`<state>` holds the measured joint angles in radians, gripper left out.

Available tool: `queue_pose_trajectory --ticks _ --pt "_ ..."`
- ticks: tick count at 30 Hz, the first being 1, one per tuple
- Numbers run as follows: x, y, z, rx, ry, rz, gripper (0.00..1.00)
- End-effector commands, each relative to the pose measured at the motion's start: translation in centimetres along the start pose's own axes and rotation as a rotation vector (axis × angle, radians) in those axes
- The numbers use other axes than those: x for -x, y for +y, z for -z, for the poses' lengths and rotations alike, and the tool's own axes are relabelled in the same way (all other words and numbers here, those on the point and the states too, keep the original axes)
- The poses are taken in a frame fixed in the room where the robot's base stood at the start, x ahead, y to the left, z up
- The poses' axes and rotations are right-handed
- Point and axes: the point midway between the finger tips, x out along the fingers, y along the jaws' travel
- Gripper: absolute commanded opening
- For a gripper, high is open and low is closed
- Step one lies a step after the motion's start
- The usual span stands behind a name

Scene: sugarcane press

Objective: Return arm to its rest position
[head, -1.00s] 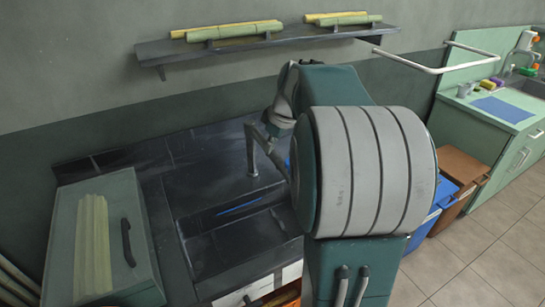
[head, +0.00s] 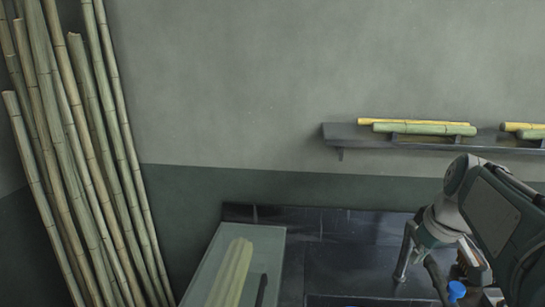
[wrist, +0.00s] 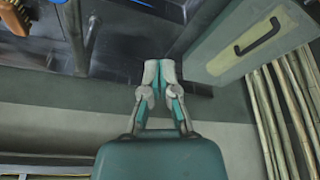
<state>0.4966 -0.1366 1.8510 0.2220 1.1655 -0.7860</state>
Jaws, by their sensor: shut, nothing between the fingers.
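My gripper (wrist: 161,75) is in the wrist view, with its two grey and teal fingers shut together and nothing between them. Its tips are near the dark counter edge and the green box in that picture; I cannot tell any contact. In the head view my folded arm is at the lower right, in front of the dark counter (head: 350,240). The fingers cannot be made out clearly there.
A green box (head: 270,250) with a dark handle and cane-like strips on its lid is left of the arm; it also shows in the wrist view (wrist: 245,40). Tall cane stalks (head: 85,150) lean at far left. A wall shelf (head: 345,133) holds cane pieces (head: 425,129).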

Motion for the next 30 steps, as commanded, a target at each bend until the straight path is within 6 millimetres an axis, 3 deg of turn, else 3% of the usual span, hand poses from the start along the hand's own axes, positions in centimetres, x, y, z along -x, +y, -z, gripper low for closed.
queue_pose_trajectory --ticks 1,6,12,15,21,30 --pt "0.2 -2.6 -0.5 -0.008 0.007 -0.012 0.0" --pt "-0.2 -9.1 -3.3 -0.073 0.034 -0.048 0.0" --pt "-1.4 -15.1 -7.8 -0.146 0.093 -0.071 0.0" --pt "-2.3 -16.9 -9.8 -0.176 0.124 -0.072 0.0" --pt "-3.3 -18.4 -11.8 -0.211 0.153 -0.071 0.0" --pt "-3.3 -18.4 -11.8 -0.216 0.152 -0.07 0.0"
